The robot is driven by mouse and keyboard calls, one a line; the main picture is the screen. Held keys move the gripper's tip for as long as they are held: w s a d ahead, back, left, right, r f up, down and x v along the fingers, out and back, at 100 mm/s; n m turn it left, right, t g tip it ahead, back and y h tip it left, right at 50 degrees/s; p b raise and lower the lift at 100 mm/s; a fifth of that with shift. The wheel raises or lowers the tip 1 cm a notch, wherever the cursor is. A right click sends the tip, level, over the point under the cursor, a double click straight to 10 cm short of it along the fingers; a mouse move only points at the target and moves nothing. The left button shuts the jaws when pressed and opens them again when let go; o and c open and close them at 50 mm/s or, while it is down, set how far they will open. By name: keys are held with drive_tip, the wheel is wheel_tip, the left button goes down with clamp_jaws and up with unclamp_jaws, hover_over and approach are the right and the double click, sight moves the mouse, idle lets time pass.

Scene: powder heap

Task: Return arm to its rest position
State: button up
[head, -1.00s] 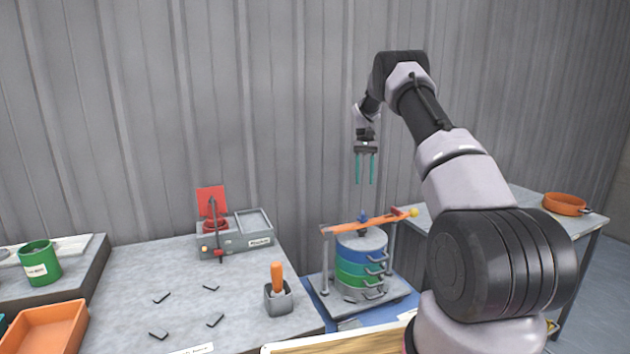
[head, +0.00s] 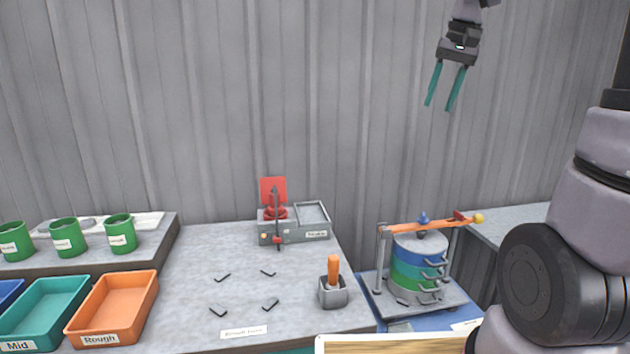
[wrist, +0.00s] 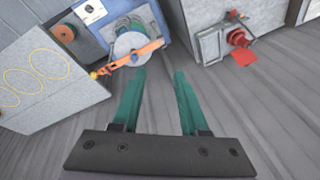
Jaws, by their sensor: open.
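My gripper (head: 445,88) is high in the head view, in front of the grey corrugated wall. Its two teal fingers point down, apart, with nothing between them. In the wrist view the open fingers (wrist: 160,95) also show with bare grey floor or wall between them. My gripper is well above the sieve stack (head: 418,270) and touches nothing. The stack has blue, green and grey rings under an orange clamp bar (head: 435,226) with a yellow knob; it also shows in the wrist view (wrist: 132,44).
A grey table holds a red-lidded device (head: 290,232), a holder with an orange handle (head: 333,288) and several black corner marks. Green cups (head: 120,234), a teal tray (head: 45,310) and an orange tray (head: 112,305) stand left. Another table (head: 510,222) is right. Air around the gripper is clear.

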drive_tip(key=s+a+f+t, duration=0.1)
drive_tip(key=s+t, duration=0.1)
drive_tip(key=s, duration=0.7)
drive_tip(key=s+a+f+t, duration=0.1)
drive_tip(key=s+a+t, duration=0.1)
drive_tip(key=s, duration=0.7)
drive_tip(key=shift+a+m, duration=0.25)
drive_tip(key=shift+m, duration=0.05)
drive_tip(key=shift+w, duration=0.1)
idle(0.5)
